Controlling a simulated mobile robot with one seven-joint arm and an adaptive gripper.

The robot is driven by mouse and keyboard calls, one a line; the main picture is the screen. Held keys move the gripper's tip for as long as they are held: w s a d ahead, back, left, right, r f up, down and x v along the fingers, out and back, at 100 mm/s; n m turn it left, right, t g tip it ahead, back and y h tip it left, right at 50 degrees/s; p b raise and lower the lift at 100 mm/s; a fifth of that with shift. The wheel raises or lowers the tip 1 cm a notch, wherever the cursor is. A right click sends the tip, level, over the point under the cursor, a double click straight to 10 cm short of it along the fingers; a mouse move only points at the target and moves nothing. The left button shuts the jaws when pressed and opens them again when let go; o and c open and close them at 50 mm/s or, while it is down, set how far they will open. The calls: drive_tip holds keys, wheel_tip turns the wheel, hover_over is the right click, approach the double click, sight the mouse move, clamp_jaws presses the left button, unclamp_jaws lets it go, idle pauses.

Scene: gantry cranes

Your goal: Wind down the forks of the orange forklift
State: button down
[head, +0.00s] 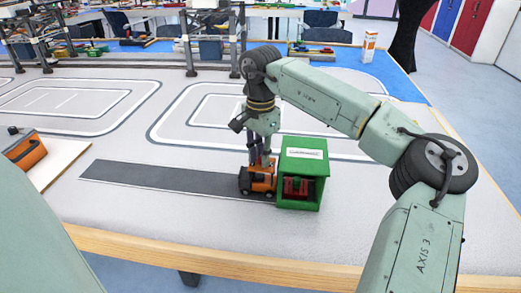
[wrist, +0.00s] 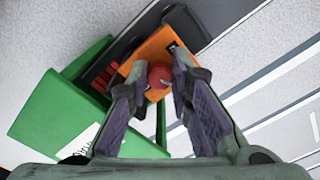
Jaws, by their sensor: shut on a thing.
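The orange forklift (head: 257,182) stands on a dark grey strip (head: 165,176), close against the left side of a green box (head: 303,157). It also shows in the wrist view (wrist: 150,52), with a round red knob (wrist: 159,76) on it. My gripper (head: 259,160) reaches down onto the forklift from above. In the wrist view its two fingers (wrist: 157,80) are closed on the red knob, one on each side. The forks are not clearly visible in either view.
A red object (head: 296,187) sits inside the open front of the green box. An orange and dark object (head: 25,150) stands on a white board at the left. Gantry frames (head: 210,35) stand farther back.

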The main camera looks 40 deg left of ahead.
drive_tip(key=n+p, duration=0.1)
drive_tip(key=n, duration=0.5)
drive_tip(key=shift+d+r+n, duration=0.1)
drive_tip(key=shift+d+n, duration=0.05)
drive_tip(key=shift+n, duration=0.15)
drive_tip(key=n+p, duration=0.1)
drive_tip(key=n, duration=0.5)
drive_tip(key=shift+d, duration=0.1)
idle(0.3)
drive_tip(key=c, duration=1.4)
unclamp_jaws()
drive_tip(key=shift+c, duration=0.2)
drive_tip(key=shift+w, duration=0.1)
wheel_tip(320, 180, up, 12)
